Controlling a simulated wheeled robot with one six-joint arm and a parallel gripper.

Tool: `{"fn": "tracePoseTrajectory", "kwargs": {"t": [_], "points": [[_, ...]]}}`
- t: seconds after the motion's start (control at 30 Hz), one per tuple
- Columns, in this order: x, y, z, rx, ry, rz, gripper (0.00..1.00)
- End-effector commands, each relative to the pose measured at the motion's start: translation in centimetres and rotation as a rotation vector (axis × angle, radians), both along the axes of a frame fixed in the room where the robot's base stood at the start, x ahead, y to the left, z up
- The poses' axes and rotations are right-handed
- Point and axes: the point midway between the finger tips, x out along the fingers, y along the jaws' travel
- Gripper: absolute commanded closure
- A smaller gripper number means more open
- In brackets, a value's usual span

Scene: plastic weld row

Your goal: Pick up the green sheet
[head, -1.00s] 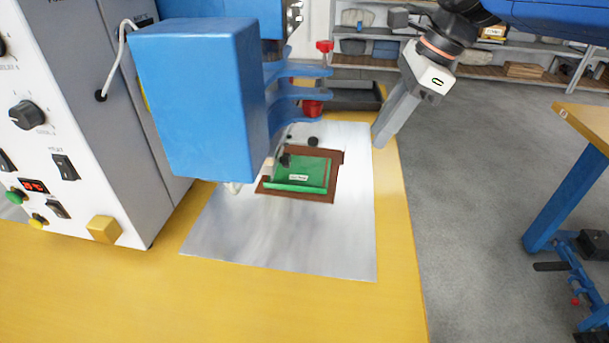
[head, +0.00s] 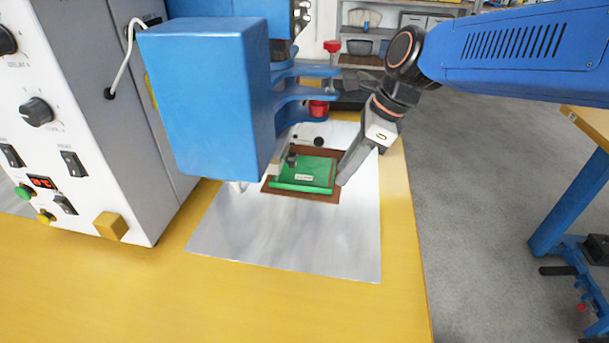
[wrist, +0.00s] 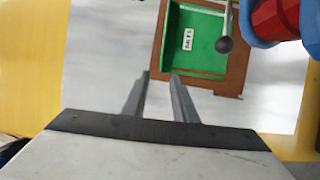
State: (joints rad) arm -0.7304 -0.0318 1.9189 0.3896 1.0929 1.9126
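The green sheet (head: 306,174) lies on a brown base (head: 328,196) on the metal plate, with a raised green edge and a small white label. It also shows in the wrist view (wrist: 202,45), at the top right of the fingers. My gripper (head: 341,181) is beside the right edge of the brown base in the head view. In the wrist view its two fingers (wrist: 160,78) are apart with nothing between them, and their tips point at the base's edge. Whether the fingertips touch the base I cannot tell.
A blue press head (head: 208,100) hangs close over the left of the sheet. A black-knobbed lever (wrist: 224,44) and a red part (wrist: 275,18) are close by the sheet in the wrist view. The metal plate (head: 290,240) is bare at the front.

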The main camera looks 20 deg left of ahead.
Motion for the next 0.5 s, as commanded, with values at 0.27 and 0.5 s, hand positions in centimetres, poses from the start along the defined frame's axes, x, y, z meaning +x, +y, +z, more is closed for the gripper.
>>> {"fn": "tracePoseTrajectory", "kwargs": {"t": [0.27,0.5], "points": [[-0.3,0.7,-2.2,-0.001,0.002,0.001,0.74],[-0.5,1.8,-4.8,-0.001,0.0,0.001,0.74]]}}
